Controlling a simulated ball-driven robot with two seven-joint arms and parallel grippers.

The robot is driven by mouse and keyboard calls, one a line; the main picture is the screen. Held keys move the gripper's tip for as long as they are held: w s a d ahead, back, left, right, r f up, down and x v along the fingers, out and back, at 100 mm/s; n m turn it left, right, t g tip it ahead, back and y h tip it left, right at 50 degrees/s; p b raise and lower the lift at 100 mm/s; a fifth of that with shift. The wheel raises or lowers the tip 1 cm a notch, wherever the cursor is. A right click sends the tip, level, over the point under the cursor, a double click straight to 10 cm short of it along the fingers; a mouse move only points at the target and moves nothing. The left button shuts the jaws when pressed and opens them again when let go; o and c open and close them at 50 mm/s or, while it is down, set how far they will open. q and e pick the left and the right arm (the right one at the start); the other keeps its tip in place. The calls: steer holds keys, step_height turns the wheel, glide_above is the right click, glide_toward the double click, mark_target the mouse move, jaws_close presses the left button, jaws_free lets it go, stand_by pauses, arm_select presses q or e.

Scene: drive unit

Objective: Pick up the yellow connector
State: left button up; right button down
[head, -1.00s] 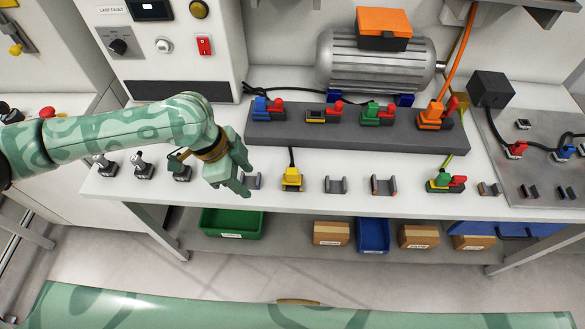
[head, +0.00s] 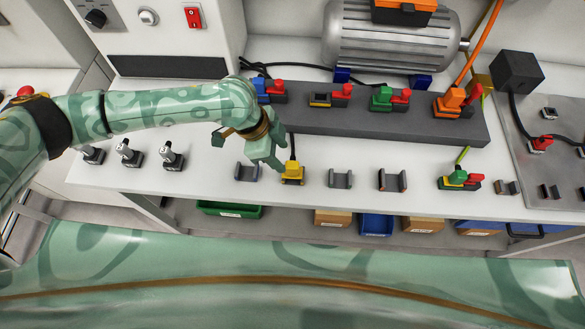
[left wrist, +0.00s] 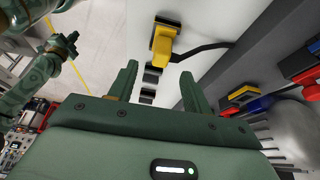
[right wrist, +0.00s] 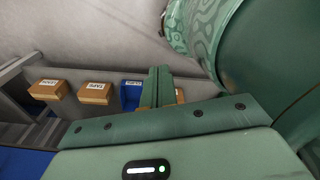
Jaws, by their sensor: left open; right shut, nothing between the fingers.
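The yellow connector (head: 292,173) sits on the white bench top, with a black cable running back from it toward the grey block. My left gripper (head: 272,165) is just left of the connector, pointing down at the bench, open and empty. In the left wrist view the connector (left wrist: 163,42) lies beyond the two open fingers (left wrist: 158,85), near the top middle, not between them. My right gripper (right wrist: 158,84) shows only in the right wrist view, shut and empty, pointing toward the boxes below the bench.
The grey block (head: 360,122) behind carries several coloured connectors. Empty cradles (head: 340,180) stand to the right of the yellow connector, and a green connector (head: 457,178) farther right. Several black switches (head: 128,152) stand at left. Bins and boxes (head: 376,225) sit on the lower shelf.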

mark_target(290, 164)
arm_select(q)
steer(key=b+x, duration=0.1)
steer(key=x, duration=0.6)
steer(key=shift+w+d+f, duration=0.15)
steer(key=shift+d+f, duration=0.1)
steer(key=shift+f, duration=0.1)
jaws_close()
